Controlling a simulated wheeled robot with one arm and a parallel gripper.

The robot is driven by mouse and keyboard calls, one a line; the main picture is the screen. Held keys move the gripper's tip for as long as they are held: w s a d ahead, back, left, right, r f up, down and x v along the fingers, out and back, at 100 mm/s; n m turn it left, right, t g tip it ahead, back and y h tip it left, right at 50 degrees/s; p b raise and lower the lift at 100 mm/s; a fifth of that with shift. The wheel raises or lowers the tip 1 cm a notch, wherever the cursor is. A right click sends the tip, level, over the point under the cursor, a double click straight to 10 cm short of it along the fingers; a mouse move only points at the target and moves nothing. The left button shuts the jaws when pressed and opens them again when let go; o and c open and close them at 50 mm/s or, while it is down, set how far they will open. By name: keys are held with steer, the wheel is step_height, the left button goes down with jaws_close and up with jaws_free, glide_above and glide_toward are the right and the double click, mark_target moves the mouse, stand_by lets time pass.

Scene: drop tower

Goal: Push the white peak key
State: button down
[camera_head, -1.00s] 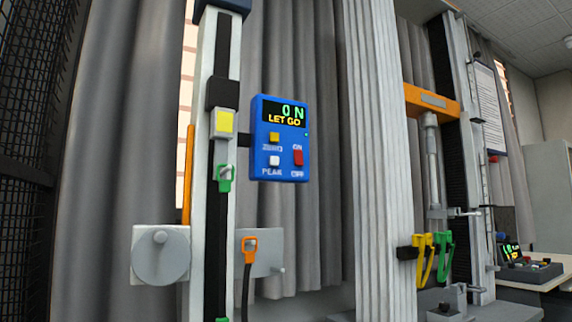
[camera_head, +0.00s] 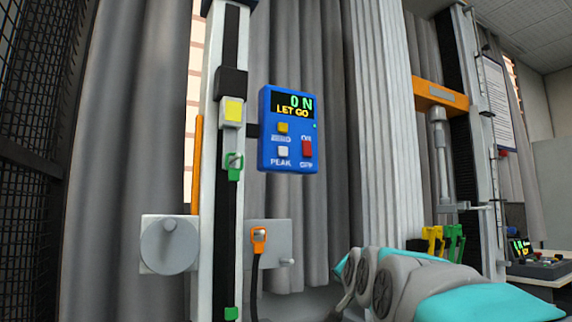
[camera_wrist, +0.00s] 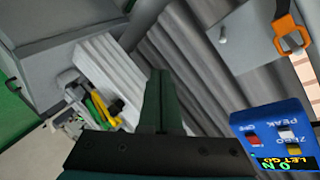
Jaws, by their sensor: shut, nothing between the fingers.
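The white peak key (camera_head: 283,151) is a small pale square at the lower left of the blue force gauge (camera_head: 264,148), just above the word PEAK. A yellow zero key (camera_head: 283,128) is above it and a red on/off switch (camera_head: 307,149) to its right. The gauge display reads 0 N and LET GO. In the wrist view the blue gauge (camera_wrist: 240,122) appears upside down at the lower right. My gripper (camera_wrist: 159,78) shows there as dark, shut fingers with nothing between them, left of the gauge and apart from it. The head view does not show my fingers.
The gauge is mounted beside a tall white column (camera_head: 207,190) with a green clip (camera_head: 234,167) and an orange clip (camera_head: 259,237). A ribbed pale pillar (camera_head: 385,130) stands to the right. Yellow and green clamps (camera_head: 434,240) hang beyond it. Grey curtains are behind.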

mark_target(287, 152)
steer(key=a+r+m+t, duration=0.2)
steer(key=r+t, duration=0.1)
steer(key=r, duration=0.7)
steer(key=a+r+m+t+y+b, duration=0.1)
steer(key=a+r+m+t, duration=0.1)
steer(key=r, duration=0.7)
steer(key=a+r+m+t+y+b, duration=0.1)
steer(key=r+t, duration=0.4)
steer(key=r, duration=0.5)
steer(key=shift+a+r+m+t, duration=0.4)
steer(key=shift+a+m, duration=0.2)
steer(key=shift+a, duration=0.65)
steer(key=shift+w, duration=0.15)
steer(key=shift+w+a+p, duration=0.8)
steer(key=shift+w+p, duration=0.45)
steer(key=shift+p, duration=0.1)
steer(key=shift+w+a+p, duration=0.8)
steer(key=shift+w+p, duration=0.4)
steer(key=shift+p, duration=0.2)
steer(key=shift+w+a+p, duration=0.8)
steer(key=shift+w+p, duration=0.45)
steer(key=shift+p, duration=0.1)
steer(key=shift+f, duration=0.1)
steer(key=shift+w+a, duration=0.25)
steer(key=shift+w, duration=0.05)
